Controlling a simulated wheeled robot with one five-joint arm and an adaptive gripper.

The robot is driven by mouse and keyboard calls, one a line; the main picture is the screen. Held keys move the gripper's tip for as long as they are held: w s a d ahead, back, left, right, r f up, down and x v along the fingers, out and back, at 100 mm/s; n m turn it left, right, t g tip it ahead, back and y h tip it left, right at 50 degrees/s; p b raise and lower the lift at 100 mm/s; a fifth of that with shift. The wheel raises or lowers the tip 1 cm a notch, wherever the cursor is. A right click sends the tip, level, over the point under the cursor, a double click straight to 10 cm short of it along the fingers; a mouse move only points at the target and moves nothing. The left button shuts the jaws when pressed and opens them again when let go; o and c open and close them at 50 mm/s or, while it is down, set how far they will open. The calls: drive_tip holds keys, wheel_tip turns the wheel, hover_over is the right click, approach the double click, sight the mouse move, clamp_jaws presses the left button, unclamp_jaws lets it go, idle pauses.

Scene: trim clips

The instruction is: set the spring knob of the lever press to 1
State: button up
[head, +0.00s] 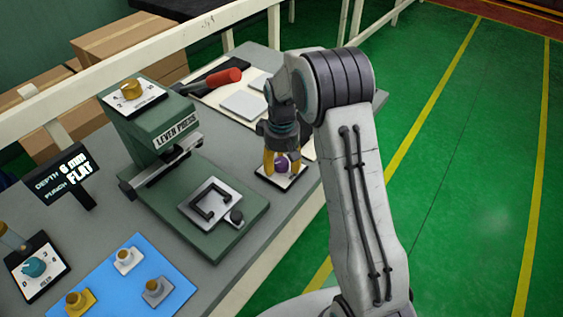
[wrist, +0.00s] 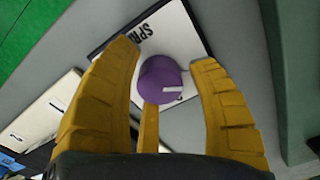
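The spring knob (wrist: 160,80) is a purple round knob on a white plate with a dark border (wrist: 180,35), on which the letters "SPR" can be read. A pale pointer mark on the knob faces the right in the wrist view; the scale numbers are mostly hidden. In the head view the knob (head: 283,163) shows between the yellow fingers. My gripper (wrist: 168,65) is open, its fingers spread around the knob with a gap visible on the right. Contact on the left cannot be told. The green lever press (head: 165,125) stands left of my gripper.
A brass knob (head: 131,90) sits on top of the press, and a red-handled lever (head: 222,77) lies behind. A sign (head: 65,178) reads depth 6 mm, punch flat. A teal knob (head: 34,266) and a blue mat (head: 118,298) with small parts are at front left.

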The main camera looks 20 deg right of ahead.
sight(282, 162)
drive_tip(key=shift+o, duration=0.9)
drive_tip(key=shift+r, duration=0.1)
drive_tip(key=shift+w+r, duration=0.1)
drive_tip(key=shift+r, duration=0.05)
drive_tip(key=shift+r, duration=0.35)
wheel_tip(282, 162, up, 11)
